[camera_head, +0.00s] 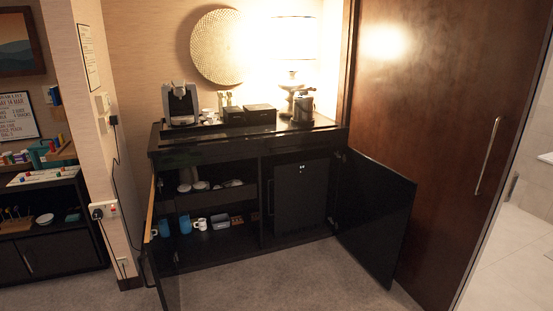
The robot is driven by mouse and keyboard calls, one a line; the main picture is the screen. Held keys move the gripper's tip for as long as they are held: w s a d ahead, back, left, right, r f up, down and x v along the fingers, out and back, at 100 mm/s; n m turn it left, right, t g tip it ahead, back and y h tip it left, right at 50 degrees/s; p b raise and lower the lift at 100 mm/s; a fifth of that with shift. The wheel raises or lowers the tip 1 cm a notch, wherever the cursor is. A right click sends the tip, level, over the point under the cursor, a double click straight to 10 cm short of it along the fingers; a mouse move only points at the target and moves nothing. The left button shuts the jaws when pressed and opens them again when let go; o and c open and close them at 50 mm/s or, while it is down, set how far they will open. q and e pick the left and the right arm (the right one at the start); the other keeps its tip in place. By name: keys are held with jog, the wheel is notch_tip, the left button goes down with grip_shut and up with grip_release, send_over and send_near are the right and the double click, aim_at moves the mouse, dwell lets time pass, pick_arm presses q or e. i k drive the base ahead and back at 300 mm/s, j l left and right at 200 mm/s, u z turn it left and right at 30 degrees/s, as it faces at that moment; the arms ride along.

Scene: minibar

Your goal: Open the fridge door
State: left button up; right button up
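The fridge (301,192) is a dark box in the right compartment of a black cabinet (205,259). Its flat front faces the room and looks shut. Small light marks show near its top, and a thin dark upright strip, perhaps a handle, shows near its left edge. The cabinet's right door (376,214) stands swung open to the right of the fridge. The cabinet's left door (165,260) also stands open, seen nearly edge-on. Neither of my grippers shows in the head view.
Blue and white mugs (200,224) and dishes sit in the left compartment. A coffee machine (181,103), dark boxes and a lit lamp (297,50) stand on top. A brown wooden door (430,130) is at right. The carpet (270,285) in front is clear.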

aim_at(300, 188)
jog(key=i+l+z, duration=0.3)
jog(key=i, duration=0.7)
jog(key=i+z, duration=0.25)
jog(key=i, duration=0.7)
